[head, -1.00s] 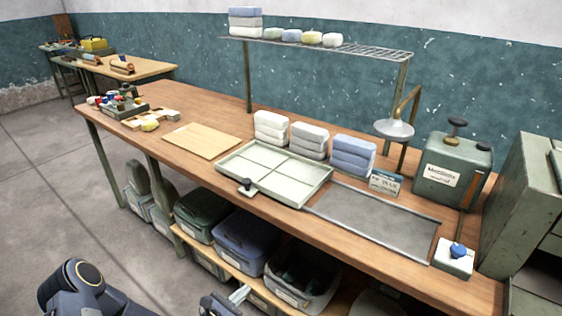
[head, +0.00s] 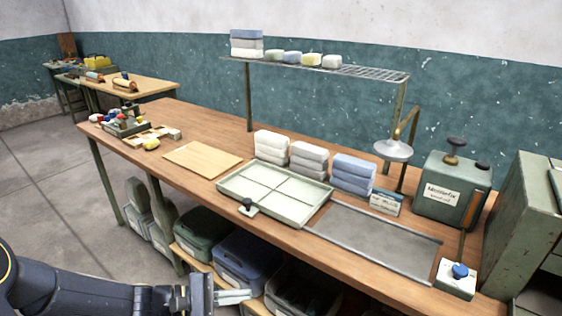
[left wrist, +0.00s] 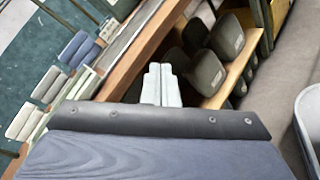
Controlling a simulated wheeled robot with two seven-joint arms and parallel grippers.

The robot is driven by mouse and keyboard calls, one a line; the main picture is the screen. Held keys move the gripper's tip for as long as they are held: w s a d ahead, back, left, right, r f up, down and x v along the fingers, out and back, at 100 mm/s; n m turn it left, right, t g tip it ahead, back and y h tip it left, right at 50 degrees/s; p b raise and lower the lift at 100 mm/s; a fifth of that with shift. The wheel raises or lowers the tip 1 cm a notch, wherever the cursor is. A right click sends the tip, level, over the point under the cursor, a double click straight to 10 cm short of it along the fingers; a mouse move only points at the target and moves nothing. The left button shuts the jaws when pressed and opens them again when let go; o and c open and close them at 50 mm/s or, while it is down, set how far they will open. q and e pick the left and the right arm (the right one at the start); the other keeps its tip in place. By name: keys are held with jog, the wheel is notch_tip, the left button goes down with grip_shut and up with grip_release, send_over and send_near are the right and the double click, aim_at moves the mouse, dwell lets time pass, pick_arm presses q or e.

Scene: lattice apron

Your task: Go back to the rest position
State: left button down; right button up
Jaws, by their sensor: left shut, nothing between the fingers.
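My left gripper (head: 235,297) is in the lower middle of the head view, in front of the bench and near the bins on the lower shelf. Its two pale fingers lie close together, shut, with nothing between them. The same fingers show in the left wrist view (left wrist: 161,84), with the bench edge and dark bins beyond them. My right gripper is in neither view.
The wooden bench (head: 215,196) bears a divided pale green tray (head: 252,199), stacked cloths (head: 309,158), a grey metal sheet (head: 372,240) and a green box (head: 450,190). Bins (head: 246,262) stand on the shelf below. Open floor (head: 60,215) lies to the left.

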pick_arm(q)
jog(key=s+a+r+m+g+y, duration=0.25)
jog(key=s+r+m+y, duration=0.4)
jog(key=s, duration=0.55)
jog(key=s+a+m+t+y, duration=0.3)
jog(key=s+a+m+y, duration=0.1)
jog(key=s+a, duration=0.3)
jog(key=shift+s+a+r+m+y+p, duration=0.25)
jog(key=shift+a+r+m+y+p, duration=0.15)
jog(key=shift+a, duration=0.5)
